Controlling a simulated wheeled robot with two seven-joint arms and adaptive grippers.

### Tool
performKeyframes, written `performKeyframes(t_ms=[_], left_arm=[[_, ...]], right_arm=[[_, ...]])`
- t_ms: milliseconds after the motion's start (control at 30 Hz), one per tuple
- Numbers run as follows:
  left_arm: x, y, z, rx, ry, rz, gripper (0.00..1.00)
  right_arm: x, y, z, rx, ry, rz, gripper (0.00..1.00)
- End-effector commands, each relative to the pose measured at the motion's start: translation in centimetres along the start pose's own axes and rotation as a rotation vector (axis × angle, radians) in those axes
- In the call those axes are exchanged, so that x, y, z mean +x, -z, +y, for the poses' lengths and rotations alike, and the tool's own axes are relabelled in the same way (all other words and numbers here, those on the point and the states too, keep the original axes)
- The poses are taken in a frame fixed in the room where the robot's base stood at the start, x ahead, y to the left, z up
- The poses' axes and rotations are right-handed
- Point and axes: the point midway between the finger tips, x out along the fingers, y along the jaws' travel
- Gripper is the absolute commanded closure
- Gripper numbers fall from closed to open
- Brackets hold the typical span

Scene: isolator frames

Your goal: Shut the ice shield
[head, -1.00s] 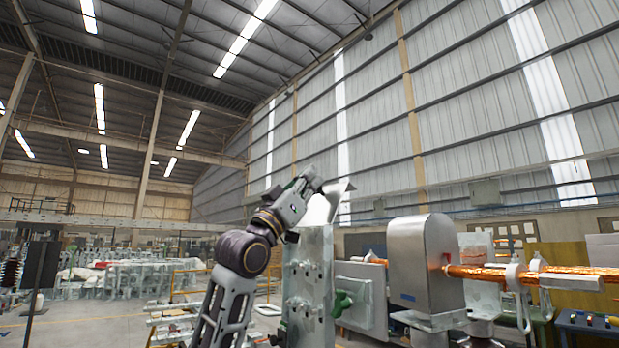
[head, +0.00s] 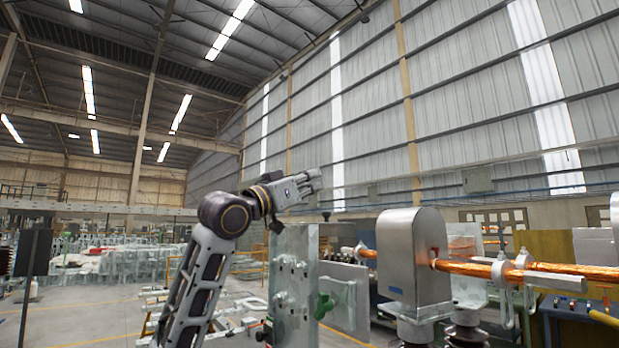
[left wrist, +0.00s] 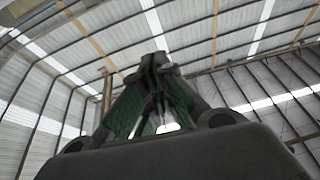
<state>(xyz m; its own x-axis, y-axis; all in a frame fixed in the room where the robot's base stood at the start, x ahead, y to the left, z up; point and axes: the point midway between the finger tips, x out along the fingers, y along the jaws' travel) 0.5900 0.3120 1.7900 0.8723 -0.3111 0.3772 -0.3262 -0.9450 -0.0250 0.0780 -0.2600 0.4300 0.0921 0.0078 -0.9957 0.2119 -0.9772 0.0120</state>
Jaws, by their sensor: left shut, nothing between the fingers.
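My left gripper (head: 313,181) is shut and empty, pointing right above the upright grey metal plate (head: 293,275). In the left wrist view its green-padded fingers (left wrist: 158,65) meet at the tips, against the roof and wall. A silver metal hood (head: 412,255) with a rounded top stands to the right of the plate, apart from the gripper; I cannot tell whether this hood is the ice shield. No raised flap shows on the plate's top edge. My right gripper is not in view.
A second grey plate (head: 346,298) stands behind. The air above the hood is clear.

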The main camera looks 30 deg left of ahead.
Motion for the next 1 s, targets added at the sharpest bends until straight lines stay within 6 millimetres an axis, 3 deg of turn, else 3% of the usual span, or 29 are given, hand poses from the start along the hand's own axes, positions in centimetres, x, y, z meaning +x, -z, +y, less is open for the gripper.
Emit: performKeyframes(t_ms=[467,1000], left_arm=[[1.2,-0.9,-0.5,0.012,-0.012,-0.269,1.00],[2.0,-2.6,-0.8,0.018,-0.018,-0.402,1.00]], right_arm=[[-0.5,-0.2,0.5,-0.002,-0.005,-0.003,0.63],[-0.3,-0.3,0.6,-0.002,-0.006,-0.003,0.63]])
